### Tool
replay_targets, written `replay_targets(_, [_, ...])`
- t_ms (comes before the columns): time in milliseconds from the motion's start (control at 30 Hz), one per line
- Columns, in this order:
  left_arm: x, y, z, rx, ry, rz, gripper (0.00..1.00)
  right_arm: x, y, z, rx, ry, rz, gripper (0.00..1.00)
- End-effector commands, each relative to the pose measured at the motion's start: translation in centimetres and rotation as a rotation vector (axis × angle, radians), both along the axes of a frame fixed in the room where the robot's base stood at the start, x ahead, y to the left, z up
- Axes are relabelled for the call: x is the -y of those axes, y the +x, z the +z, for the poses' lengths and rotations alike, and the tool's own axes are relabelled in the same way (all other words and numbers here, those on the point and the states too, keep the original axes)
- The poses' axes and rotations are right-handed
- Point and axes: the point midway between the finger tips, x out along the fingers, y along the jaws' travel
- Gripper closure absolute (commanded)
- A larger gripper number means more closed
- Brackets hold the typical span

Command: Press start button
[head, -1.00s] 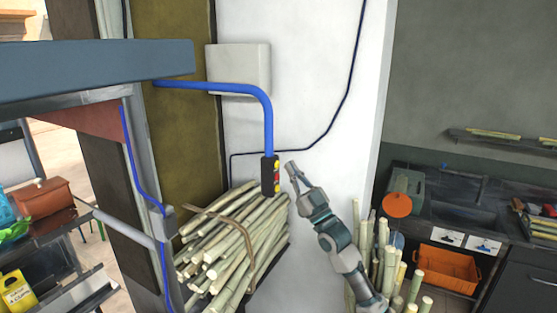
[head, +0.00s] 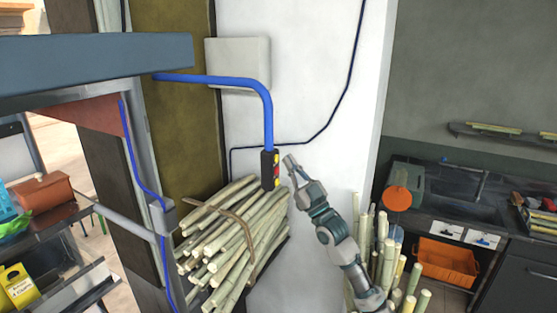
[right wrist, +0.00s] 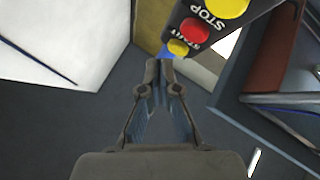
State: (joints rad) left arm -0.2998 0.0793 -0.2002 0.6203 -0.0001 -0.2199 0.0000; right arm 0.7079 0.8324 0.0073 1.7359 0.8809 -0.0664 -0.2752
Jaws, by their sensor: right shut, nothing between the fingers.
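The control box (head: 264,170) is a small black pendant hanging from a blue pipe, with red and yellow buttons on its right side. In the right wrist view the box (right wrist: 213,28) is close, at the top, with its lettering upside down. STOP is readable, and the smaller START label (right wrist: 188,42) lies between a red button (right wrist: 194,30) and a small yellow button (right wrist: 178,47). My right gripper (head: 289,160) is shut and empty, just right of the box with a small gap. Its fingertips (right wrist: 161,66) show just below the small yellow button; contact cannot be told. My left gripper is not in view.
A tied bundle of cane (head: 230,235) lies below the box. More cane (head: 385,255) stands upright right of my arm. A white wall (head: 310,80) is behind, with a grey box (head: 238,65) on it. A blue-grey beam (head: 95,70) crosses the upper left.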

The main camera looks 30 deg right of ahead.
Motion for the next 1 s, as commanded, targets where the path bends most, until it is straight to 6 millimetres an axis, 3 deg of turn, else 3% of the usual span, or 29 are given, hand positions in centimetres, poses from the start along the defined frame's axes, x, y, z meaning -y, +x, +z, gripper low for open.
replay_targets(1000, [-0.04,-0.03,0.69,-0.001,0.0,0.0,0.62,-0.53,0.57,0.21,0.0,0.0,0.0,1.0])
